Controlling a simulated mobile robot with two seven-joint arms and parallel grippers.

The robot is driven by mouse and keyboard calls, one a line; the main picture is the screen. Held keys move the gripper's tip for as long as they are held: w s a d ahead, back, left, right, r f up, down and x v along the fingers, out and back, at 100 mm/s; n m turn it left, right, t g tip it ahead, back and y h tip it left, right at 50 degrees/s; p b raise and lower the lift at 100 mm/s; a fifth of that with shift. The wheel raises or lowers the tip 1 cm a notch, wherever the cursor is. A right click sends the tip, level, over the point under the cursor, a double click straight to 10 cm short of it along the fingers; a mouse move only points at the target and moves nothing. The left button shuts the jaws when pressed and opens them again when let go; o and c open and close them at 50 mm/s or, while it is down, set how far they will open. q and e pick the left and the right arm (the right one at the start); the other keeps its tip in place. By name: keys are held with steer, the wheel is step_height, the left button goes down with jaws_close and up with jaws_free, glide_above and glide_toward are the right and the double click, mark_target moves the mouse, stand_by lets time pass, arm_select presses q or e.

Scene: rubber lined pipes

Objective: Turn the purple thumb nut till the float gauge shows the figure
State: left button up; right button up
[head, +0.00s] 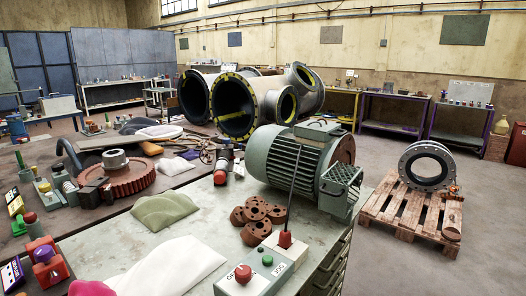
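Another small panel with a yellow face (15,204) stands farther back at the left edge. I cannot tell which thing is the float gauge. Neither of my grippers is in view.
A control box (262,272) with red and green buttons stands at the bench front. A grey-green motor (300,165), brown castings (258,216), a white cloth bag (168,268), a green bag (162,211) and a red gear (130,178) crowd the benches. A pallet (388,212) stands right.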

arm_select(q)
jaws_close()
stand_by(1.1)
